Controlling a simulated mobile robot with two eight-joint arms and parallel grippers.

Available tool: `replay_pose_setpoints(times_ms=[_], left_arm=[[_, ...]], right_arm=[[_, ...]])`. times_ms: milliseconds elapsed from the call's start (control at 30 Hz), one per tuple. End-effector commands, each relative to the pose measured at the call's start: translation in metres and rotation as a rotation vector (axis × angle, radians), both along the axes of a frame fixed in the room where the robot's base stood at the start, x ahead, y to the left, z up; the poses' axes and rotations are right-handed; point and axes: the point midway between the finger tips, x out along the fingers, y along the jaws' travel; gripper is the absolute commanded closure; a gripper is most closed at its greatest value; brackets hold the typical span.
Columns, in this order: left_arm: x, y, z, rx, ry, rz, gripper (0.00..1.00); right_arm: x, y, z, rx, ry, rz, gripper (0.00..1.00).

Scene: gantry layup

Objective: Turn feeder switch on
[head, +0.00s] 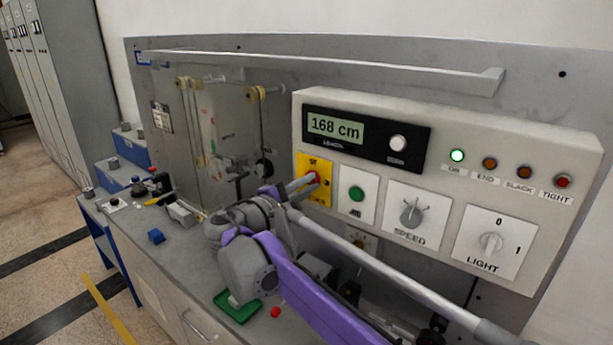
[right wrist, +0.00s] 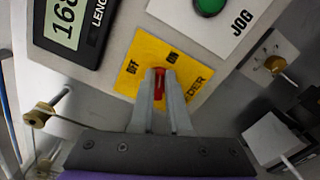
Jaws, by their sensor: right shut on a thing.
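The feeder switch is a red handle (right wrist: 157,86) on a yellow plate (right wrist: 183,57) marked OFF and ON. In the head view the yellow plate (head: 317,195) is on the grey control panel, below the length display. My right gripper (right wrist: 163,88) is shut on the red handle, one finger on each side. In the right wrist view the handle points up between the two marks, seemingly nearer ON; its exact setting is hard to tell. In the head view my gripper (head: 307,183) partly covers the switch. My left gripper is not in view.
The display (head: 336,127) reads 168 cm. A green lamp (head: 457,156) labelled ON is lit. The green JOG button (head: 356,193), speed knob (head: 410,212) and light knob (head: 490,243) are to the right of the switch. A green tray (head: 222,303) lies on the bench below.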

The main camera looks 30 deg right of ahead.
Motion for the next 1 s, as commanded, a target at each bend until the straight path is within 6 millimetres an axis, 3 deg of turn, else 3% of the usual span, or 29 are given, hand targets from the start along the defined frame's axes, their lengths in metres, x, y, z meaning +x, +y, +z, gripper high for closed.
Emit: replay_pose_setpoints(times_ms=[500,1000], left_arm=[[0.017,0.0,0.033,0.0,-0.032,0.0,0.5],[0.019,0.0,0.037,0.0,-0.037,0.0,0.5]], right_arm=[[-0.001,0.0,-0.004,0.135,-0.327,0.0,1.0],[-0.001,0.0,-0.007,0.162,-0.392,0.0,1.0]])
